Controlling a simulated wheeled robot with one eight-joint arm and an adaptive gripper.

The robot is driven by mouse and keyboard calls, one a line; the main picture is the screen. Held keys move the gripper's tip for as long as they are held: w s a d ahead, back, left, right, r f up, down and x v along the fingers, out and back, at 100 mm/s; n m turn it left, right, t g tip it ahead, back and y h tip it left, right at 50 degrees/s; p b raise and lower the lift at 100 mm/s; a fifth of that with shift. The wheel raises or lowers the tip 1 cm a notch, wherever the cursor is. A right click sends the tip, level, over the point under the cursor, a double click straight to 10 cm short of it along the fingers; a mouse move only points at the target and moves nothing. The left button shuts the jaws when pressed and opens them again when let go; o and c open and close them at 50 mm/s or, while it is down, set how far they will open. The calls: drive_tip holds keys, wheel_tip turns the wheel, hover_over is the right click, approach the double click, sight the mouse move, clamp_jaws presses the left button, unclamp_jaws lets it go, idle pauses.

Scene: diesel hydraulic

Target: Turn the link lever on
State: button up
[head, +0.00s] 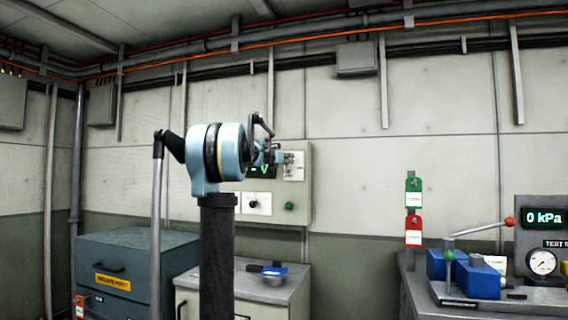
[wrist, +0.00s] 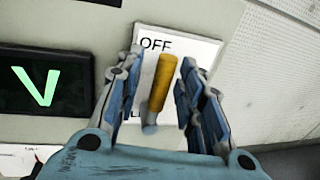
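The link lever (wrist: 160,85) has a yellow handle and a grey lower end, and it stands in front of a white label plate (wrist: 203,50) in the wrist view. "OFF" reads at the plate's top; text lower down is mostly hidden. My gripper (wrist: 162,62) is open, with one blue-grey finger on each side of the handle. Gaps show between the handle and both fingers. In the head view my gripper (head: 277,157) is at the wall panel (head: 300,215), beside its white label plate (head: 293,166); the lever cannot be made out there.
A black display (wrist: 45,82) with a green "V" lies left of the lever. The panel also carries a dark knob (head: 252,203) and a green button (head: 289,206). A grey cabinet (head: 190,290) stands below. A workbench (head: 420,285) with a pump and gauge is at right.

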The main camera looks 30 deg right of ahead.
drive_tip(key=shift+d, duration=0.1)
clamp_jaws()
